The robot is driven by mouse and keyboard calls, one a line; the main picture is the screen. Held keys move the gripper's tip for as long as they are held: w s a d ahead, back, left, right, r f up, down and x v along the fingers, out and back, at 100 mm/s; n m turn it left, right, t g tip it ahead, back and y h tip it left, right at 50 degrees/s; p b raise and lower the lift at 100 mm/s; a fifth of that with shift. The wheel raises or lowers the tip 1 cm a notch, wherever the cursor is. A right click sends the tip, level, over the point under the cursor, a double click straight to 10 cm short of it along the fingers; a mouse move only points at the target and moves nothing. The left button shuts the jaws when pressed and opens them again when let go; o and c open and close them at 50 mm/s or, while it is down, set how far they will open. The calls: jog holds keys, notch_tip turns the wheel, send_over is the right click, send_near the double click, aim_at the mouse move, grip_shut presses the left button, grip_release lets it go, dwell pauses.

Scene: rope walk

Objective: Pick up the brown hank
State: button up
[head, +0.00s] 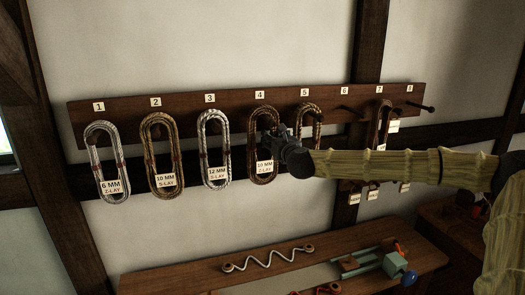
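A brown hank (252,130) hangs under number 4 on the dark peg rail (185,115), with a tag reading 10 MM, Z-LAY. Another brown hank (318,108) hangs under number 5, its lower part hidden by my arm. A brown hank (387,106) under number 7 is also partly covered. A lighter brown hank (146,140) hangs under number 2, tagged 10 MM, S-LAY. The task does not say which brown hank. My gripper (272,138) is at the right side of hank 4. Its fingers are dark and small, so I cannot tell open from shut, nor whether they touch.
White-grey hanks hang under number 1 (88,150) and number 3 (201,145). The pegs at 6 (357,114) and 8 (420,106) are bare.

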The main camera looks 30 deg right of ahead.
jog(key=shift+w, duration=0.2)
grip_shut()
jog(key=shift+r, duration=0.1)
